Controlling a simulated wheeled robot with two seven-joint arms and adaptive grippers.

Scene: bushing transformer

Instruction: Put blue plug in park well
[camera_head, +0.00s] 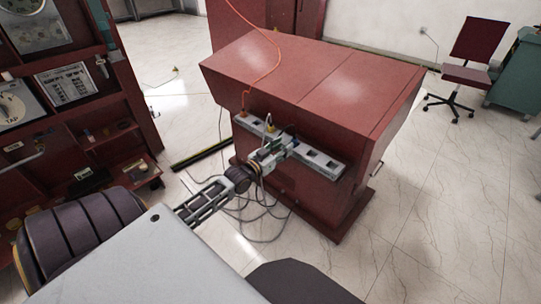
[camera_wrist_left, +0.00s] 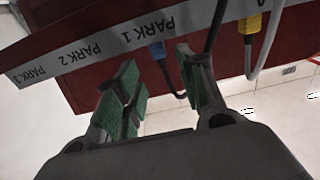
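The blue plug (camera_wrist_left: 157,50) shows in the left wrist view at the edge of the labelled strip (camera_wrist_left: 95,45), beside the "PARK 1" mark, with a dark cable hanging from it. I cannot tell how deep it sits in a well. My left gripper (camera_wrist_left: 160,78) is open, its green-padded fingers on either side of the plug and apart from it. My right gripper is not in view.
A yellow plug (camera_wrist_left: 251,27) with a grey cable sits at "A" beside my gripper. An orange cable (camera_head: 277,65) runs up from the strip's left end. The red cabinet (camera_head: 310,75) stands close ahead. Loose grey cables (camera_head: 270,215) hang down to the floor.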

